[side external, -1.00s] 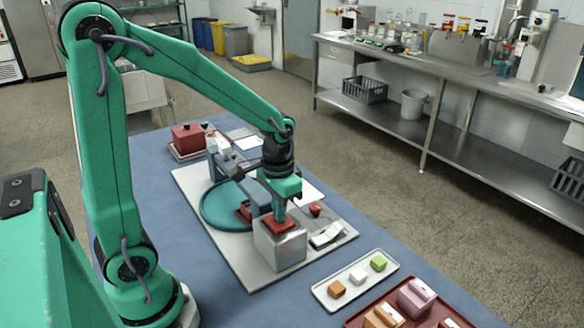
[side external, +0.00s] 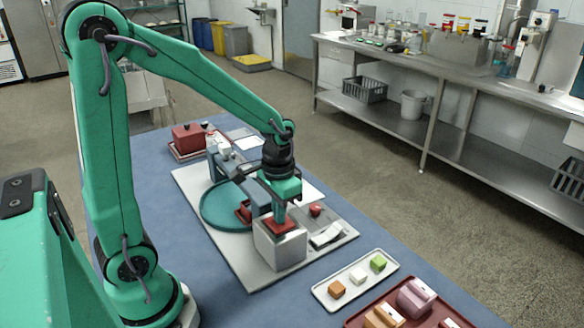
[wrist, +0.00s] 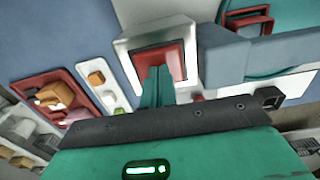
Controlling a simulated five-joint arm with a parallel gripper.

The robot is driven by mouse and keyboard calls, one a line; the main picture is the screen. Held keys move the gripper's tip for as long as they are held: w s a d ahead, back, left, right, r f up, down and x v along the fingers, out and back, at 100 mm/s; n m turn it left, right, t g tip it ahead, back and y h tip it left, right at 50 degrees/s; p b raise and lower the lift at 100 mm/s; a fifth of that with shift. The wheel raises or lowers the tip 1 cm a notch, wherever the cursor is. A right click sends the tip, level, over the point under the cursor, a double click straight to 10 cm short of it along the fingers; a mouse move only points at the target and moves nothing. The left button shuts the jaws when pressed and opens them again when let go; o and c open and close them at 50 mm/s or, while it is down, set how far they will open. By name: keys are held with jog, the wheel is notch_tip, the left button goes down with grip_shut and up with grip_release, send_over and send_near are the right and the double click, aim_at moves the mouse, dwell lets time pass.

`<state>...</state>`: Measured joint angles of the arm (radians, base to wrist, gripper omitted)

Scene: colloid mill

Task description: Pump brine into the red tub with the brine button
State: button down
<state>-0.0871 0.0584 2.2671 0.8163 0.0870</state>
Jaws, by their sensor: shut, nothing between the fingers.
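A light metal box (side external: 279,253) with a red square top (side external: 281,228) stands at the front of the pale base plate. I take the red top for the brine button but see no label. My gripper (side external: 279,218) is shut and empty, pointing down with its tips at the red top. In the wrist view the shut fingers (wrist: 156,72) reach the red square (wrist: 155,58); contact is hard to tell. A small red tub (side external: 243,209) sits on the teal turntable (side external: 214,213), left of the box. It also shows in the wrist view (wrist: 248,14); its contents are unclear.
A red knob (side external: 315,210) and a white rocker-like part (side external: 326,235) sit right of the box. A white tray (side external: 325,293) with small blocks and a dark red tray (side external: 357,322) lie front right. A red box (side external: 188,136) stands at the back left.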

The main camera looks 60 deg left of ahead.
notch_tip(320, 180, up, 7)
dwell(1.3)
jog(key=shift+r, duration=0.15)
dwell(0.8)
notch_tip(320, 180, up, 3)
jog(key=shift+f, duration=0.2)
jog(key=shift+f, duration=3.3)
